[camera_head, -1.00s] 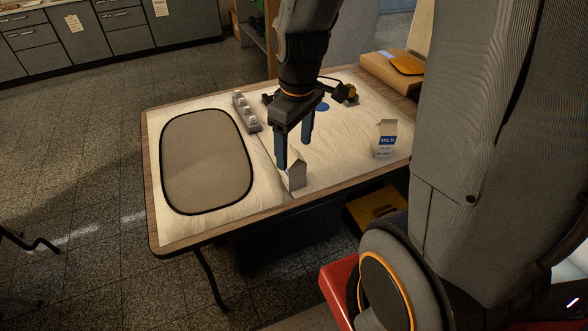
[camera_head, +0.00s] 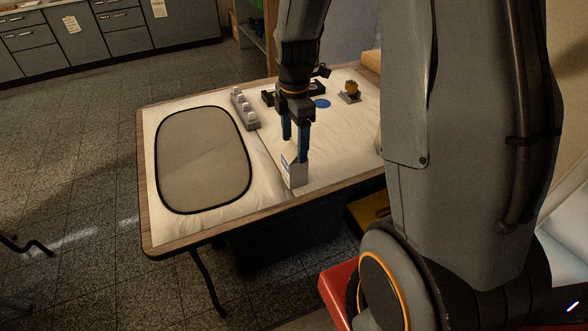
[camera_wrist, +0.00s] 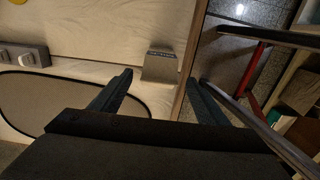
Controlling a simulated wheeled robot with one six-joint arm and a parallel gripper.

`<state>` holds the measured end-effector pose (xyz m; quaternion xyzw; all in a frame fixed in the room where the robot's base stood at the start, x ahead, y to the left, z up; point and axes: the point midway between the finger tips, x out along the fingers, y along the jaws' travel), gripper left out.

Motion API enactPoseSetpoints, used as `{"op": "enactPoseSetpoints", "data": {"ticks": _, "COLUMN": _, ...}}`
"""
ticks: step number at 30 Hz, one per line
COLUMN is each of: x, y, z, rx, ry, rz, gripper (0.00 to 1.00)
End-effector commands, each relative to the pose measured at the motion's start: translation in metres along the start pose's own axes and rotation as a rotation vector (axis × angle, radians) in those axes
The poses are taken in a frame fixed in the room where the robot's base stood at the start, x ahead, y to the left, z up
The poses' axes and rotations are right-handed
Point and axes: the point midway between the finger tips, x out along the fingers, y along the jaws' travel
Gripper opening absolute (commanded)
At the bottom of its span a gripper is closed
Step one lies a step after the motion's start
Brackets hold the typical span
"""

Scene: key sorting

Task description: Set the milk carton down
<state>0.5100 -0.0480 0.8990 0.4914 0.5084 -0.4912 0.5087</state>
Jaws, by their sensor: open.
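My gripper (camera_head: 296,150) is open and points down at the carton. In the head view its near fingertip overlaps the carton's top; I cannot tell whether they touch. In the wrist view the two fingers (camera_wrist: 158,78) are wide apart with nothing between them.
A grey mat with a dark rim (camera_head: 248,150) covers the table's left side. A grey strip with white knobs (camera_head: 244,108) lies behind it. A blue disc (camera_head: 321,104) and a yellow object on a base (camera_head: 351,91) sit at the back.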

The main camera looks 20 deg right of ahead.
Motion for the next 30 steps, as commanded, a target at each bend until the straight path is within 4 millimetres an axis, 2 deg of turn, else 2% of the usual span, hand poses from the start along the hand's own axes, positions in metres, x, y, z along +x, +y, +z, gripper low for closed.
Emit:
{"op": "enactPoseSetpoints", "data": {"ticks": 11, "x": 0.030, "y": -0.001, "z": 0.000, "rx": 0.001, "ry": 0.000, "rz": -0.003, "gripper": 0.69}}
{"op": "enactPoseSetpoints", "data": {"ticks": 21, "x": 0.068, "y": 0.000, "z": 0.001, "rx": 0.001, "ry": 0.000, "rz": -0.003, "gripper": 0.69}}
{"op": "enactPoseSetpoints", "data": {"ticks": 30, "x": 0.076, "y": 0.001, "z": 0.001, "rx": 0.001, "ry": 0.000, "rz": 0.000, "gripper": 0.69}}
